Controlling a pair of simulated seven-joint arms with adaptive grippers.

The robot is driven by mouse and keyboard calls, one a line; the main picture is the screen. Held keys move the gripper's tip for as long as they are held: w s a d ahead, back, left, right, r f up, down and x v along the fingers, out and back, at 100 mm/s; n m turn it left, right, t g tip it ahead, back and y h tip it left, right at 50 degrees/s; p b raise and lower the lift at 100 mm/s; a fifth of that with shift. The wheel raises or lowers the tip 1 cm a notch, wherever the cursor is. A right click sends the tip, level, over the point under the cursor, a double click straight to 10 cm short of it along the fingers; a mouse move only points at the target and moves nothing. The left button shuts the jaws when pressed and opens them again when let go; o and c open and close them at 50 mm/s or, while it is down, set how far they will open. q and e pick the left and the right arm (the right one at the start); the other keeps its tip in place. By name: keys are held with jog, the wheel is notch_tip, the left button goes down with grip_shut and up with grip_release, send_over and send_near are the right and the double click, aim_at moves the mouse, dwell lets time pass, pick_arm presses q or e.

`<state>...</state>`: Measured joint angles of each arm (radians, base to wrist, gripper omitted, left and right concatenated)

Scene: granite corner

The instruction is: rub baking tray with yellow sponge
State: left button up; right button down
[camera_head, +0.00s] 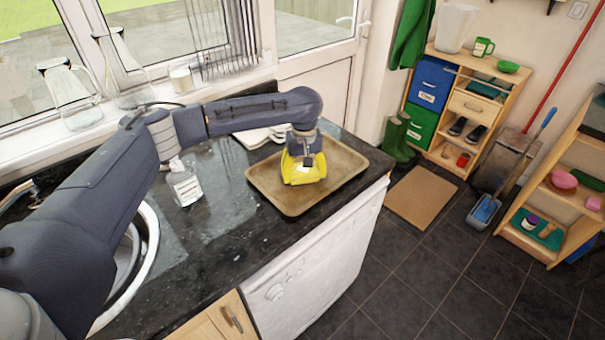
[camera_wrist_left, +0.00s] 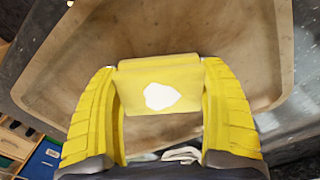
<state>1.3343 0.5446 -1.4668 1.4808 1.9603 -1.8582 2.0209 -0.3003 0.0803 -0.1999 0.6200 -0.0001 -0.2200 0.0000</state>
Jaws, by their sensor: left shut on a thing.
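The baking tray (camera_head: 345,165) is a shallow brown rectangle lying flat on the dark countertop. It fills much of the left wrist view (camera_wrist_left: 225,30). My left gripper (camera_head: 304,170) points down over the middle of the tray. Its yellow ribbed fingers (camera_wrist_left: 162,112) are closed on both sides of the yellow sponge (camera_wrist_left: 137,90), which has a white patch on its face. The sponge is within the tray's outline; I cannot tell whether its underside touches the tray. My right gripper is in neither view.
A clear bottle (camera_head: 184,187) stands on the counter left of the tray. White plates (camera_head: 258,137) lie behind the tray, near the window. A round sink (camera_head: 148,240) is at the left. The counter's front edge (camera_head: 300,237) runs close to the tray. Shelves (camera_head: 455,105) stand off to the right.

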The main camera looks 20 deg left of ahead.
pick_arm(q)
jog(key=shift+w+d, duration=0.4)
jog(key=shift+w, duration=0.25)
jog(key=shift+w+d, duration=0.4)
jog(key=shift+w, duration=0.25)
jog(key=shift+s+f, duration=0.1)
jog(key=shift+s+a, duration=0.15)
jog(key=shift+s, duration=0.05)
jog(key=shift+s+a, duration=0.4)
jog(key=shift+s, duration=0.25)
jog(key=shift+s+a, duration=0.4)
jog(key=shift+s, duration=0.25)
jog(key=shift+a, duration=0.1)
jog(key=shift+w+a, duration=0.7)
jog(key=shift+a, duration=0.25)
jog(key=shift+w+d, duration=0.5)
jog(key=shift+w, duration=0.3)
jog(key=shift+w+d, duration=0.5)
jog(key=shift+w, duration=0.25)
jog(key=shift+s+a, duration=0.1)
jog(key=shift+s+a, duration=0.45)
jog(key=shift+s, duration=0.3)
jog(key=shift+s+a, duration=0.45)
jog(key=shift+s, duration=0.3)
